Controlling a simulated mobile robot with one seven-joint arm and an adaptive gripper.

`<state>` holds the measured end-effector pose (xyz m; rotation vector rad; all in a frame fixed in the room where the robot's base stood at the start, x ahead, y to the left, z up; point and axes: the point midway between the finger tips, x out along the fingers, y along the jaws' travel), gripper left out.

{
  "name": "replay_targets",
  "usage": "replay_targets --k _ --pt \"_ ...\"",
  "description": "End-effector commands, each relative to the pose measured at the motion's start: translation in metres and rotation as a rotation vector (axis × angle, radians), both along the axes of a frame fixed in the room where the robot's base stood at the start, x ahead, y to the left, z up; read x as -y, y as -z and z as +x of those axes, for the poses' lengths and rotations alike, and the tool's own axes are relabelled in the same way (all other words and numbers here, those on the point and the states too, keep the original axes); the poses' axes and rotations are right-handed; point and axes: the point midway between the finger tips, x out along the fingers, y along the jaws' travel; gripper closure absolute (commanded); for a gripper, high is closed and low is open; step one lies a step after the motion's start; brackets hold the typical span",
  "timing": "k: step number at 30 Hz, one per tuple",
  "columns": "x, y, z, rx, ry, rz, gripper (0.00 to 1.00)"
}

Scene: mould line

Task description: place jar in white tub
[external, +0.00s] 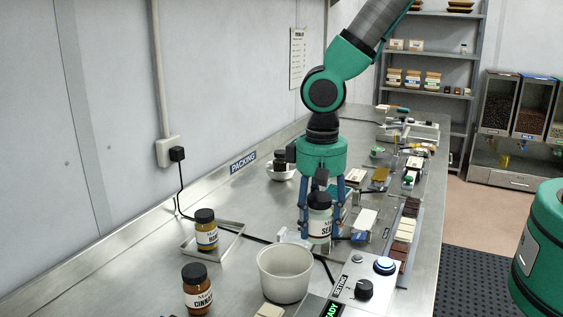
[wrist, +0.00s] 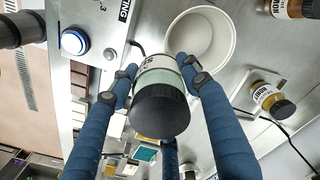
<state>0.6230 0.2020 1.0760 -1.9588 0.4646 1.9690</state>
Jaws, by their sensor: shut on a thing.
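My gripper (external: 320,222) has blue fingers shut around a jar (external: 320,226) with a black lid, a white label and pale green contents. The jar is upright and looks held above the bench. In the wrist view its black lid (wrist: 160,111) is between the fingers (wrist: 160,80). The white tub (external: 286,273) stands on the bench nearer the external camera, and its inside looks empty. In the wrist view the tub (wrist: 200,38) is just beyond the jar, and the jar is outside its rim.
A cinnamon jar (external: 197,290) stands left of the tub. A jar with yellow contents (external: 206,231) stands on a metal tray (external: 231,238). A control box (external: 362,284) with a blue-lit button is right of the tub.

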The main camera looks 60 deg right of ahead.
Motion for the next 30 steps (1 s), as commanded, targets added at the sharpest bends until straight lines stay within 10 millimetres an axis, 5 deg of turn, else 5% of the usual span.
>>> replay_targets --k 12,30 --pt "-0.016 0.005 0.051 -0.001 0.0 0.0 0.88" --pt "-0.018 0.013 0.056 -0.001 0.0 0.0 0.88"
